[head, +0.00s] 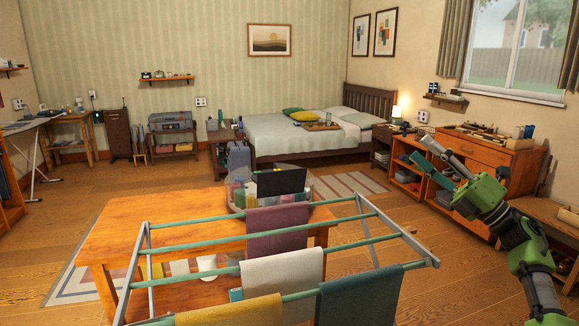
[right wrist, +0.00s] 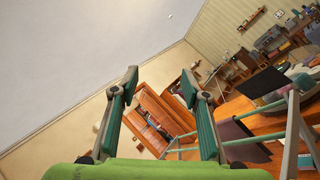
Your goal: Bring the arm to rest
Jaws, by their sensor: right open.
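My right arm (head: 522,240) comes in from the right edge of the head view and reaches up and to the left. My right gripper (head: 419,152) is at its end, raised, and appears in front of the wooden dresser. In the right wrist view the gripper (right wrist: 158,84) shows two green fingers spread apart with nothing between them. That view is tilted, with the ceiling and the dresser beyond the fingers. My left arm and gripper are not in view.
A drying rack (head: 290,238) with several cloths stands close in front. A wooden table (head: 150,215) is behind it, with a clear bin (head: 318,190) of items. The dresser (head: 472,151) and a bench (head: 568,226) line the right wall. Open floor lies at left.

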